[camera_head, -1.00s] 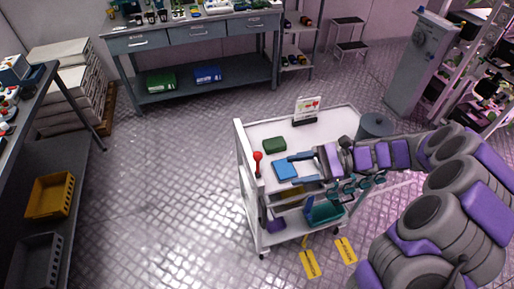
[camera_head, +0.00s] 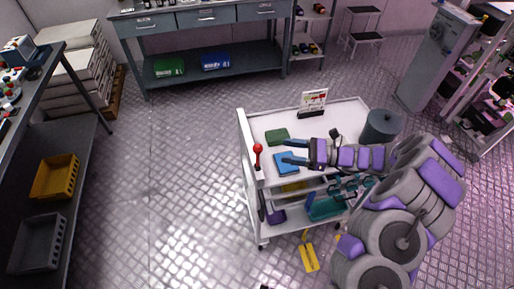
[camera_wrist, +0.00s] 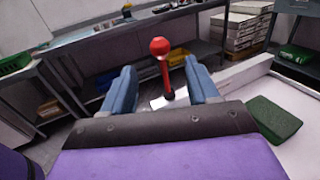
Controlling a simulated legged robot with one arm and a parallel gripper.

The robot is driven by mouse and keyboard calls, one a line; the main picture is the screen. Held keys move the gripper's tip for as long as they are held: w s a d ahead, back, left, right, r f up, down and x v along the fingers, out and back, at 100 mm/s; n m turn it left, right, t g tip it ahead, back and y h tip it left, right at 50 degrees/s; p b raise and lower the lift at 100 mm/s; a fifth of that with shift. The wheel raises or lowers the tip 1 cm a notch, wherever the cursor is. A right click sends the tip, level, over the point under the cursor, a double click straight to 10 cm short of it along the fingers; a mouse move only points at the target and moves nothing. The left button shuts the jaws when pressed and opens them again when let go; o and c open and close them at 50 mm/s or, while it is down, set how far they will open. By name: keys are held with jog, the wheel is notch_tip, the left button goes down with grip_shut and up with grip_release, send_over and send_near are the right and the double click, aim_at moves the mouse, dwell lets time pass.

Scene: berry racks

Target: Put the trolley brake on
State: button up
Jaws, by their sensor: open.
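The white trolley (camera_head: 345,118) stands in the middle of the head view. Its brake lever (camera_head: 257,150), a red ball on a red stem, rises upright at the trolley's left front corner. My gripper (camera_head: 285,151) is open and empty above the trolley top, pointing left toward the lever and apart from it. In the wrist view the lever (camera_wrist: 160,48) appears between the two blue fingers of my gripper (camera_wrist: 160,72), beyond their tips. I see no contact.
A yellow plate (camera_head: 309,257) lies on the floor in front. The floor to the left is clear.

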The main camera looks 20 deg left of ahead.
aim_at(258, 145)
jog(key=a, duration=0.3)
jog(key=s+a+b, duration=0.1)
jog(key=a, duration=0.3)
jog(key=a+b, duration=0.1)
jog(key=a, duration=0.2)
jog(key=shift+s+a, duration=0.35)
jog(key=shift+a, duration=0.05)
jog(key=shift+d, duration=0.1)
grip_shut()
